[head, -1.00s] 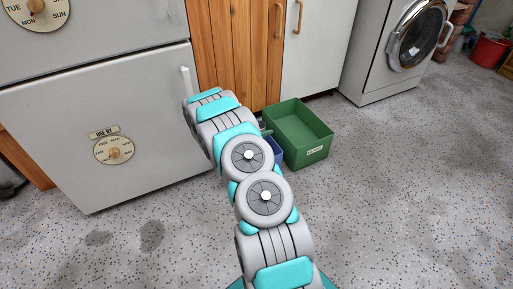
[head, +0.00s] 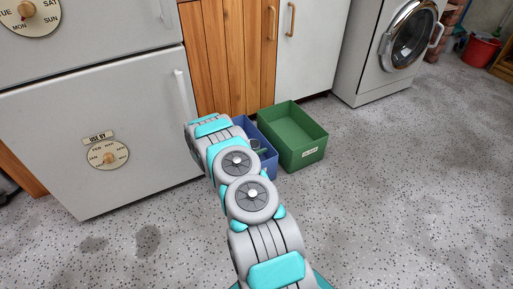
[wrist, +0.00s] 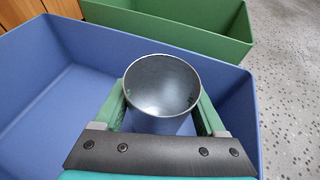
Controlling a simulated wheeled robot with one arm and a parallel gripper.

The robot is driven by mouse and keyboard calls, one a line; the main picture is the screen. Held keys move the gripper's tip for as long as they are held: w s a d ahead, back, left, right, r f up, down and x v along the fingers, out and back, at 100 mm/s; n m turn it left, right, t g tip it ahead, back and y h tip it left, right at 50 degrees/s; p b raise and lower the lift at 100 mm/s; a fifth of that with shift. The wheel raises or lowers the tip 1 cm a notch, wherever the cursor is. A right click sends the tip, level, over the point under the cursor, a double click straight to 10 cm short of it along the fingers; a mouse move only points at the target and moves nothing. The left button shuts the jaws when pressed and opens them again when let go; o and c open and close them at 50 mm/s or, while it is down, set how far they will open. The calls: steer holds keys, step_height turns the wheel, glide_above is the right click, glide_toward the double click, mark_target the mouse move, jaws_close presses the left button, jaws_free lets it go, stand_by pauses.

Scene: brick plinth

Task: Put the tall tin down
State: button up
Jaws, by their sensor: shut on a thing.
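The tall tin (wrist: 160,124) is a grey metal cylinder with an open top. In the wrist view it is seen from above, upright or nearly so. My gripper (wrist: 164,106) is shut on it, with one green finger on each side. The tin is over or inside a blue bin (wrist: 42,90); its lower end is hidden, so I cannot tell whether it touches the bin floor. In the head view my arm covers much of the blue bin (head: 269,161).
A green bin (head: 310,147) with a label stands right beside the blue one and also shows in the wrist view (wrist: 190,33). A fridge (head: 120,120) is at left, wooden cupboards (head: 232,50) behind, a washing machine (head: 385,55) at right. The speckled floor (head: 400,200) at right is clear.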

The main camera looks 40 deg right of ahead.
steer(key=shift+f+b, duration=0.35)
steer(key=shift+f, duration=0.05)
steer(key=shift+f, duration=0.2)
steer(key=o, duration=1.3)
steer(key=shift+r, duration=0.1)
